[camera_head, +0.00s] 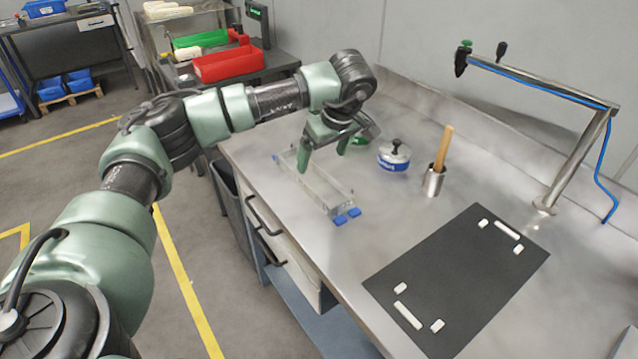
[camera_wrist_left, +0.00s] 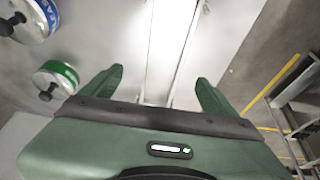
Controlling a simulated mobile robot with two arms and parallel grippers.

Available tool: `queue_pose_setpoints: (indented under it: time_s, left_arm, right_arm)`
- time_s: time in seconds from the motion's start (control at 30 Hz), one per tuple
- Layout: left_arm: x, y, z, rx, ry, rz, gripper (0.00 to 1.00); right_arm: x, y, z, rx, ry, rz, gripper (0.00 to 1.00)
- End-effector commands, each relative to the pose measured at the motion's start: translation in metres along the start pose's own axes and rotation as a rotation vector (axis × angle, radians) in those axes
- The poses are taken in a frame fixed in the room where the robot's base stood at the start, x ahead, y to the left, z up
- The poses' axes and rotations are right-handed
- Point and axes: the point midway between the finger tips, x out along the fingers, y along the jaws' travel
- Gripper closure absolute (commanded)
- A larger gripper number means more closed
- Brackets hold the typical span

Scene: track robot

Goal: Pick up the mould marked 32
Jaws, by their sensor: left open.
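A long, narrow grey metal mould (camera_head: 325,192) lies on the steel worktop near its left edge, with two blue pieces (camera_head: 347,215) at its near end. I cannot read a number on it. My left gripper (camera_head: 322,156) is open above the far part of the mould, pointing down. In the left wrist view, the two green fingers (camera_wrist_left: 160,88) are apart, with the pale mould (camera_wrist_left: 168,45) running away between and beyond them. I cannot tell whether the fingers touch it. My right gripper is not in view.
A blue-banded round weight (camera_head: 394,162) and a green one (camera_head: 364,138) stand right of the gripper. A black mat (camera_head: 455,285) with white pieces lies front right. A red bin (camera_head: 229,65) stands behind.

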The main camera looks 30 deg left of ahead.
Motion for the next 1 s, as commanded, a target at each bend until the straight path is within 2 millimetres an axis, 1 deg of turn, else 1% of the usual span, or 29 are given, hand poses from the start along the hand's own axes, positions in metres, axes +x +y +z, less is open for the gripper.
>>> queue_pose_setpoints:
  time_s: [0.03, 0.1, 0.17, 0.37, 0.57, 0.7, 0.8, 1.0]
  left_arm:
    - [0.013, -0.003, 0.001, 0.003, 0.014, -0.014, 0.11]
    - [0.015, -0.005, -0.003, 0.001, 0.024, -0.021, 0.11]
    - [0.018, -0.006, -0.004, 0.0, 0.027, -0.025, 0.11]
    - [0.038, -0.007, -0.004, 0.0, 0.024, -0.025, 0.11]
    - [0.066, -0.008, -0.001, 0.001, 0.022, -0.026, 0.11]
    - [0.084, -0.008, -0.001, 0.0, 0.023, -0.024, 0.11]
    - [0.088, -0.008, -0.001, 0.001, 0.023, -0.021, 0.11]
    - [0.089, -0.007, 0.0, 0.001, 0.023, -0.02, 0.11]
  right_arm:
    - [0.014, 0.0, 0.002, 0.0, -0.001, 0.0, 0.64]
    - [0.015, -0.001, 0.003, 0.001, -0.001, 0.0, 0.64]
    - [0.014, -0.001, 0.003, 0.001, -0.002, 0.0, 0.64]
    - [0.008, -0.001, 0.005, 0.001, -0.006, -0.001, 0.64]
    - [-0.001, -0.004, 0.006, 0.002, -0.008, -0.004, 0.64]
    - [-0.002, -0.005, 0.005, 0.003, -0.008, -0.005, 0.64]
    - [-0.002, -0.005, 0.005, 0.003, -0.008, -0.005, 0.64]
    - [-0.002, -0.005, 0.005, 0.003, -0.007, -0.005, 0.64]
